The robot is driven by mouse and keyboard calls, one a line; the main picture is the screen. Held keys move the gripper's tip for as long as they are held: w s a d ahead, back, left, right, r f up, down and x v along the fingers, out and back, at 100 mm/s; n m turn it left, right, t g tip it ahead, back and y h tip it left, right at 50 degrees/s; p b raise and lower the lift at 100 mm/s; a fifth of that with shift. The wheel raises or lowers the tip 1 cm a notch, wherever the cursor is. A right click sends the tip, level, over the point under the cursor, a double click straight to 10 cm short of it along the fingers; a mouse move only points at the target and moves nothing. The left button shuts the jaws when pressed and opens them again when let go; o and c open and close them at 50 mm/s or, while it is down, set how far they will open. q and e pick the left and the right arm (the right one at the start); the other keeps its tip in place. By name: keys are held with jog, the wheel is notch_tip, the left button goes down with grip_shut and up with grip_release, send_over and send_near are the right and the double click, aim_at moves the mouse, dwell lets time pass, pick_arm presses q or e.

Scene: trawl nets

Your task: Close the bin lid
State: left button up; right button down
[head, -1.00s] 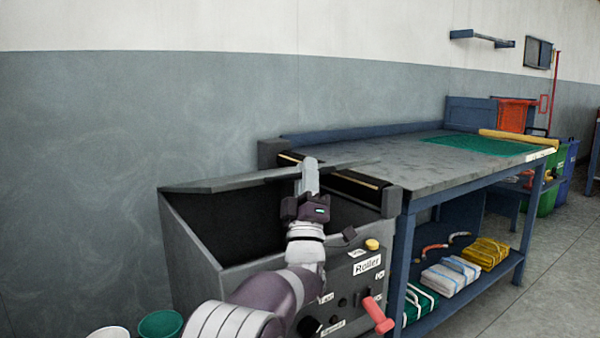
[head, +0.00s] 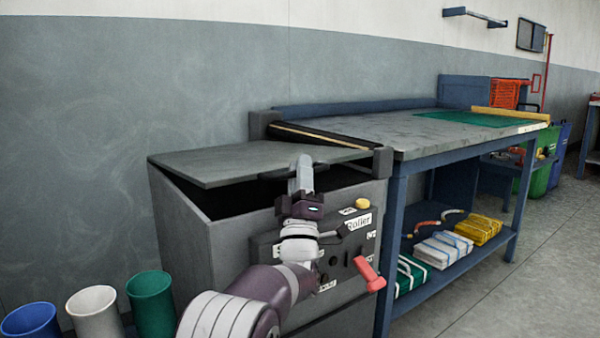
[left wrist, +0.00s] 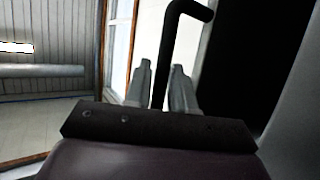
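The grey bin (head: 180,240) stands against the wall at the left end of the workbench. Its flat grey lid (head: 245,162) is partly open and tilted, with a dark gap below its front edge. My right gripper is not in view.
A control panel with a red lever (head: 368,272) and yellow button (head: 362,202) is on the bin's right front. The workbench (head: 410,135) adjoins on the right. Blue, white and green buckets (head: 152,303) stand at the lower left. Floor is clear at right.

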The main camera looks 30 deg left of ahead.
pick_arm(q)
jog(key=shift+o, duration=0.8)
jog(key=shift+y, duration=0.3)
jog(key=shift+s+f, duration=0.1)
jog(key=p+v, duration=0.3)
jog(key=v, duration=0.9)
jog(key=shift+s+d+p, duration=0.15)
jog(key=shift+s+p, duration=0.1)
jog(key=shift+p, duration=0.1)
